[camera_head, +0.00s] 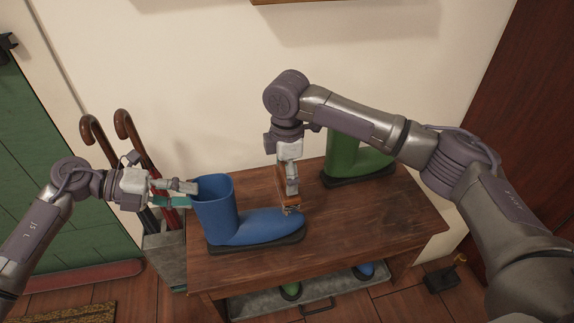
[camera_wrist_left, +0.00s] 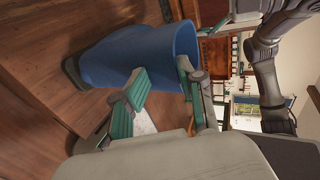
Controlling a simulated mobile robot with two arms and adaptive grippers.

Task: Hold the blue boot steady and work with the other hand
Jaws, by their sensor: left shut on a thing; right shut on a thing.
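The blue boot (camera_head: 216,212) stands upright on a dark sole on the wooden bench, its toe pointing right. My left gripper (camera_head: 192,194) is shut on the left side of the boot's shaft near the top. In the left wrist view, the boot's open top (camera_wrist_left: 150,55) is large and close, with the fingers (camera_wrist_left: 165,90) at its rim. My right gripper (camera_head: 291,195) points down over the toe, shut on a small brown thing (camera_head: 284,202) that looks like a brush. It is at the toe; whether it touches is hard to tell.
A green boot (camera_head: 342,155) stands at the back of the bench (camera_head: 350,237), partly behind my right arm. Canes (camera_head: 128,130) stand in a grey holder (camera_head: 166,258) left of the bench. More footwear (camera_head: 364,270) is on the tray below. The bench's right front is clear.

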